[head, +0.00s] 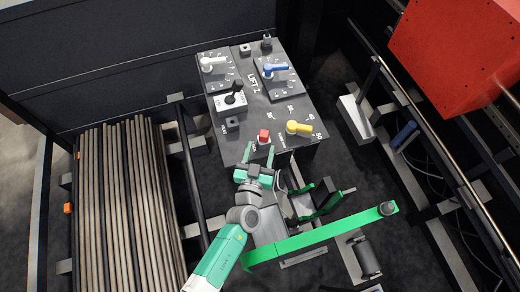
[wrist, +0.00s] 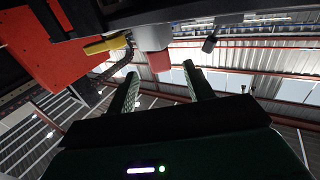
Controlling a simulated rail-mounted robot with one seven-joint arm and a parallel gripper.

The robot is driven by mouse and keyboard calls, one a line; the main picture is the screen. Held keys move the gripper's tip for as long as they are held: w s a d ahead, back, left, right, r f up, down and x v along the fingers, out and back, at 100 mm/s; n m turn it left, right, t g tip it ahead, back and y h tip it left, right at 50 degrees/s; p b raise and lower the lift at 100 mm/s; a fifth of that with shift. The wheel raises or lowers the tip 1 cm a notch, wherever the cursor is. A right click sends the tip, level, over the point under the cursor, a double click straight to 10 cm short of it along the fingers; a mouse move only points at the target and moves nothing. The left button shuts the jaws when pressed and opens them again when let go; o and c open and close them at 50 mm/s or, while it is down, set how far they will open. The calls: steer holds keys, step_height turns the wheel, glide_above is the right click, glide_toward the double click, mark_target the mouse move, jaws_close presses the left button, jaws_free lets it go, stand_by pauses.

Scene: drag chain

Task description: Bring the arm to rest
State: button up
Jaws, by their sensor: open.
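My gripper (head: 258,153) is open and empty, with its two green fingers apart. In the head view it is just below the red knob (head: 264,136) at the front edge of the dark control panel (head: 240,122). In the wrist view my gripper (wrist: 162,78) also shows its fingers apart. The red knob (wrist: 157,61) appears between and beyond the fingertips. I cannot tell whether they touch it. My arm (head: 225,252) reaches up from the bottom of the head view.
The panel also carries a yellow lever (head: 298,127), a blue lever (head: 274,69), a white lever (head: 211,62) and a black lever (head: 234,93). A green bar (head: 325,233) lies right of my arm. Stacked rods (head: 125,205) are at left; a red box (head: 455,50) is upper right.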

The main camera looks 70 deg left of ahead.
stand_by(0.4)
steer(key=w+d+r+m+t+h+p, duration=0.2)
steer(key=w+d+r+t, duration=0.4)
steer(key=r, duration=0.6)
steer(key=w+d+r+m+t+h+p, duration=0.1)
steer(key=w+d+r+m+h, duration=0.25)
steer(key=w+r, duration=0.6)
steer(key=w+d+r+m+t+h+p, duration=0.2)
steer(key=w+d+r+t, duration=0.3)
steer(key=r, duration=0.9)
steer(key=d+r+m+h+p, duration=0.1)
steer(key=d+r+m+h, duration=0.25)
steer(key=d+r, duration=0.7)
steer(key=s+d+r+t+h+p, duration=0.1)
steer(key=s+d+r, duration=0.2)
steer(key=r, duration=0.5)
steer(key=s+d+r+t+h+p, duration=0.1)
steer(key=s+d+r, duration=0.3)
steer(key=r, duration=0.5)
steer(key=s+d+r+t+h+p, duration=0.1)
steer(key=s+d+r, duration=0.3)
steer(key=r, duration=0.5)
steer(key=shift+s+d+h+p, duration=0.3)
steer(key=shift+d+p, duration=0.3)
steer(key=shift+d, duration=0.5)
steer(key=shift+r, duration=0.1)
